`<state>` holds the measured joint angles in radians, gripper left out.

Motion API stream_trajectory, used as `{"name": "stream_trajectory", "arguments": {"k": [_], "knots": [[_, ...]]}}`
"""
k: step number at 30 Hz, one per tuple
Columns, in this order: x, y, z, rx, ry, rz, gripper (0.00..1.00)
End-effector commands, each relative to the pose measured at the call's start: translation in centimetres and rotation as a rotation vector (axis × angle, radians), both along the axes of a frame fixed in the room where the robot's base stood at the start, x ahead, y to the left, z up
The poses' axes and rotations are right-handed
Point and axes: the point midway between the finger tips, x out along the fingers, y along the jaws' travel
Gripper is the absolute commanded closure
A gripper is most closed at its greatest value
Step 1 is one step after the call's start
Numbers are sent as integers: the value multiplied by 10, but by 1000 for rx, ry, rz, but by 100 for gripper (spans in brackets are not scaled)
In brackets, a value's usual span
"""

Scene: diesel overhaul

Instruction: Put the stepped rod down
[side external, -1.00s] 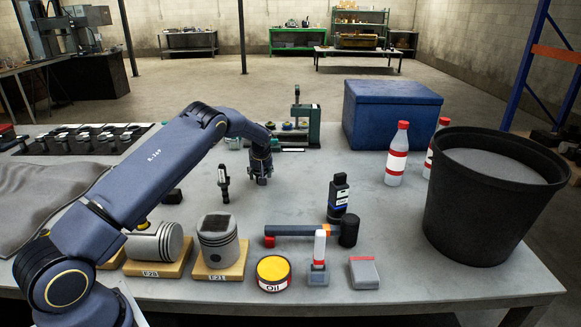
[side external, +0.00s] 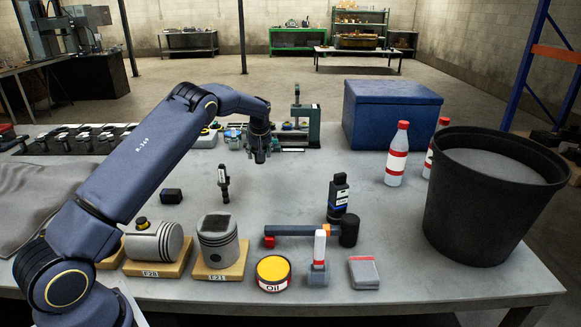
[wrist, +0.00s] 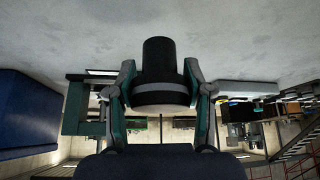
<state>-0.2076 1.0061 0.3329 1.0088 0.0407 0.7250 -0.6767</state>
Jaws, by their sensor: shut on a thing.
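The stepped rod (wrist: 159,60) is a dark cylinder with a narrower part and a wider part, seen in the wrist view. My gripper (wrist: 159,88) is shut on it, with one finger on each side of its wider part. In the side external view my gripper (side external: 260,154) hangs pointing down over the back middle of the grey table (side external: 290,195). The rod cannot be made out clearly there. Its gap to the table is hard to judge.
A green fixture (side external: 304,125) stands close behind my gripper, with a blue box (side external: 390,114) to the right. A small dark upright tool (side external: 223,180) is nearer the front. Table right of my gripper is clear.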

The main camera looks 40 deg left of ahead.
Motion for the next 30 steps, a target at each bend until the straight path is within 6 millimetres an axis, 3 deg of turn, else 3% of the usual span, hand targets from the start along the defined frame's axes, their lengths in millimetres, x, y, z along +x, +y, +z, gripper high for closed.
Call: {"name": "stream_trajectory", "arguments": {"k": [12, 18, 25, 30], "knots": [[1, 1, 80, 4, -9, 1, 100], [0, 0, 107, 3, -5, -3, 100], [7, -36, 101, 1, -4, -120, 100], [12, -78, 98, 0, -4, -252, 100]]}}
